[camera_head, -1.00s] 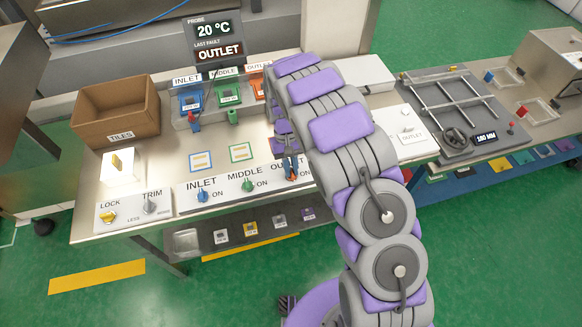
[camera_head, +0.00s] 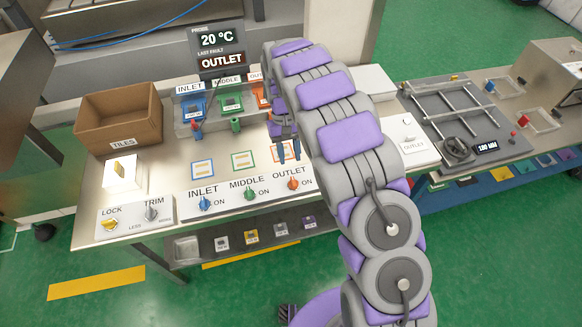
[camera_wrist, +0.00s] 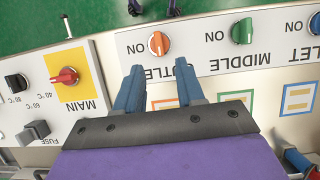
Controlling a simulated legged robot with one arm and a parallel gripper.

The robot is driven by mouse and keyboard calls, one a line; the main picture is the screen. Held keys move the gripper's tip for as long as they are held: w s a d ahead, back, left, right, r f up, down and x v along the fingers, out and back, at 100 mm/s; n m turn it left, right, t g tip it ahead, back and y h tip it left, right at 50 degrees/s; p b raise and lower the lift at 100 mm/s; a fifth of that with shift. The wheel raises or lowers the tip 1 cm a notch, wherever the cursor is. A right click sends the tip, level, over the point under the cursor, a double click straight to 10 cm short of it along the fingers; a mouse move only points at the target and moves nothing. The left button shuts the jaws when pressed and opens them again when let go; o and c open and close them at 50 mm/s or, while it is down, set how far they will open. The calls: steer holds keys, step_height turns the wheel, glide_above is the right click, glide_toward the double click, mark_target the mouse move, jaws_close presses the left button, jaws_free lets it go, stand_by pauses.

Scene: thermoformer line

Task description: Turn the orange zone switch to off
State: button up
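The orange zone switch (camera_head: 293,184) is the round knob labelled OUTLET on the white panel, right of the green and blue switches; it also shows in the wrist view (camera_wrist: 158,43). In the wrist view its ridge stands roughly upright, much like the green knob's, and does not point sideways to the ON mark beside it. My gripper (camera_head: 285,156) is behind the panel, clear of the knob. In the wrist view my gripper (camera_wrist: 160,74) has its two fingers apart with nothing between them, and the knob lies beyond the tips.
The green MIDDLE switch (camera_head: 249,194) and blue INLET switch (camera_head: 205,203) share the panel. A red MAIN switch (camera_wrist: 66,76) is at the left in the wrist view. A cardboard TILES box (camera_head: 118,122) and coloured units stand behind. A display (camera_head: 217,43) reads OUTLET.

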steer(key=v, duration=0.9)
steer(key=shift+a, duration=0.1)
steer(key=s+d+r+m+t+b, duration=0.1)
steer(key=s+d+r+b, duration=0.1)
steer(key=s+d+r, duration=0.35)
steer(key=s+d+r+m+b, duration=0.1)
steer(key=s+d+r+m, duration=0.15)
steer(key=s+d, duration=0.6)
steer(key=s+d+f+b, duration=0.1)
steer(key=s+f, duration=0.2)
steer(key=s, duration=0.9)
steer(key=s+d+f+t+y+b, duration=0.1)
steer(key=s+f+b, duration=0.1)
steer(key=s, duration=1.1)
steer(key=shift+s+d+f+b, duration=0.3)
steer(key=shift+d+f, duration=0.05)
steer(key=shift+f, duration=0.15)
